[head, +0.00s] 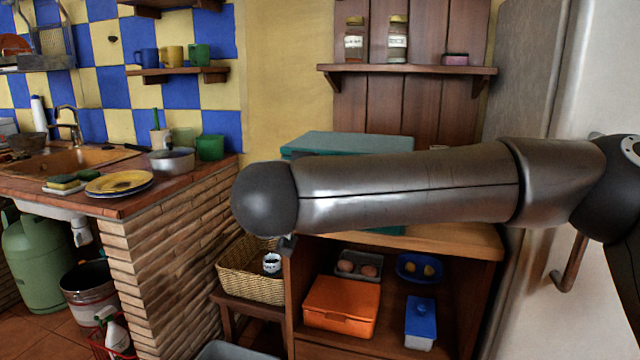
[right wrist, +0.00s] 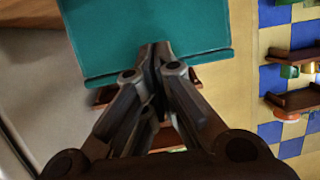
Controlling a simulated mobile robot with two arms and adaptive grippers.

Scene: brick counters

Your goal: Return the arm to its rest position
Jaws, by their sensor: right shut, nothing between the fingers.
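My right arm (head: 410,185) stretches across the head view from the right edge, roughly level, in front of a wooden cabinet. Its gripper is hidden behind the arm in the head view. In the right wrist view my right gripper (right wrist: 157,50) is shut with nothing between its fingers. Its tips overlap the lower part of a teal box (right wrist: 150,25) in the picture; I cannot tell whether they touch it. The teal box (head: 350,142) also shows in the head view, on top of the cabinet and partly covered by the arm. My left gripper is in neither view.
The cabinet top (head: 450,240) is under the arm. Below are an orange box (head: 340,306), a blue container (head: 420,322) and a blue bowl (head: 420,268). A wicker basket (head: 245,285) stands left. A brick counter (head: 165,240) is further left, a fridge (head: 610,80) right.

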